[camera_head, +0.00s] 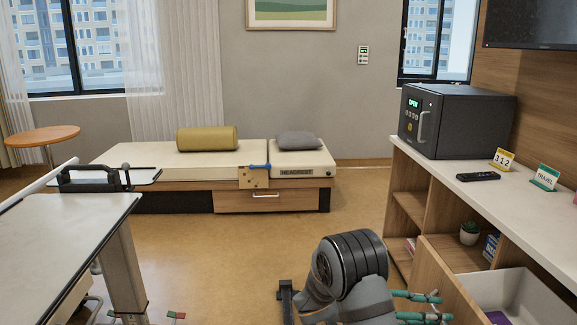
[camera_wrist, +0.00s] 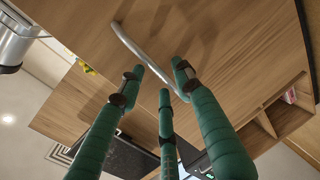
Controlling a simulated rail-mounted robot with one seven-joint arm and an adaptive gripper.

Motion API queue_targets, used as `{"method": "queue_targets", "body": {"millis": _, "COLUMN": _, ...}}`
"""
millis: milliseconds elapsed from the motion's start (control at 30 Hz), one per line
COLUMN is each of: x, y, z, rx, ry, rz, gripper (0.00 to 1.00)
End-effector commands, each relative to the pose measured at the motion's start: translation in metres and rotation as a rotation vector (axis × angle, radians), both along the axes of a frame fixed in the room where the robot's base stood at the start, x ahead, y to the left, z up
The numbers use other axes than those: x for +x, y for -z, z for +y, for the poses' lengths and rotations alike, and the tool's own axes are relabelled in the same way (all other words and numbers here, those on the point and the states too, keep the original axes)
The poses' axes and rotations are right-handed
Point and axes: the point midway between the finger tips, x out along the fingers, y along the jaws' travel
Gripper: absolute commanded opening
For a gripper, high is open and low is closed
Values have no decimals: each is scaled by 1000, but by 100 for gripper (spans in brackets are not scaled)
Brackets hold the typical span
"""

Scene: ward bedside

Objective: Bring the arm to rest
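My gripper (camera_head: 424,307) is at the bottom of the head view, left of the wooden front of an open drawer (camera_head: 447,280). Its green-wrapped fingers also show in the wrist view (camera_wrist: 158,76). The fingertips are spread apart with nothing seen held between them. In the wrist view a curved metal handle (camera_wrist: 136,48) on a wood panel (camera_wrist: 235,45) lies beyond the fingertips. I cannot tell whether any finger touches the handle. My arm is bent low over the floor in the head view.
The drawer's white interior (camera_head: 510,290) holds a purple thing. The counter (camera_head: 470,188) bears a black safe (camera_head: 455,120), a remote (camera_head: 478,176) and two small signs. A bed table (camera_head: 60,225) stands left, a bench (camera_head: 180,160) behind. Mid-floor is clear.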

Motion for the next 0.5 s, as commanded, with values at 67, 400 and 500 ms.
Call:
{"method": "queue_targets", "body": {"millis": 67, "x": 1, "y": 0, "z": 1, "rx": 0, "ry": -5, "rz": 0, "gripper": 34}}
{"method": "queue_targets", "body": {"millis": 400, "x": 1, "y": -1, "z": 3, "rx": 0, "ry": -5, "rz": 0, "gripper": 34}}
{"method": "queue_targets", "body": {"millis": 500, "x": 0, "y": -2, "z": 8, "rx": -1, "ry": -2, "rz": 0, "gripper": 34}}
